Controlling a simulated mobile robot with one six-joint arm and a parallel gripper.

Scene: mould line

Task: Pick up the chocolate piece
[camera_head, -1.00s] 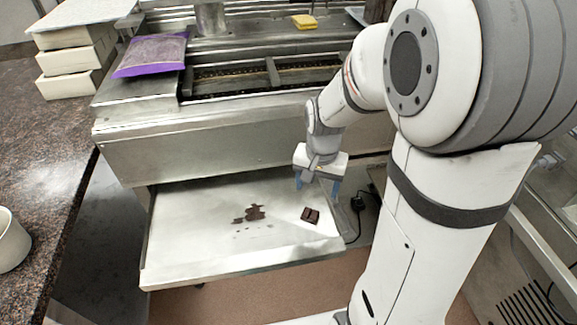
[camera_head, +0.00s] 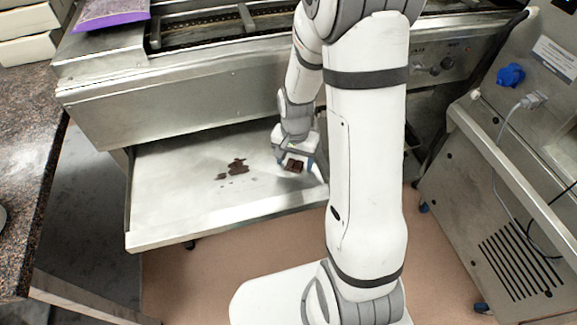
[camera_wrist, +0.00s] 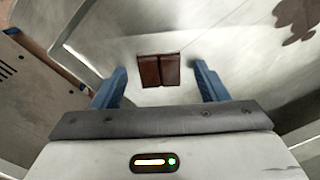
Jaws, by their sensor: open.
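The chocolate piece (camera_head: 294,166) is a small dark brown block of two segments. It lies on the pale metal tray (camera_head: 165,205) below the machine, near the tray's right side. In the wrist view the chocolate piece (camera_wrist: 159,70) shows between and slightly beyond the blue fingertips. My gripper (camera_head: 296,163) is low over the tray at the chocolate, its fingers apart on either side. In the wrist view my gripper (camera_wrist: 160,75) is open and empty, with a gap between each finger and the chocolate.
A melted chocolate smear (camera_head: 236,168) lies on the tray left of the piece. The metal machine (camera_head: 180,95) stands behind and above the tray. A dark stone counter (camera_head: 25,150) is at the left, and a steel cabinet (camera_head: 500,190) at the right.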

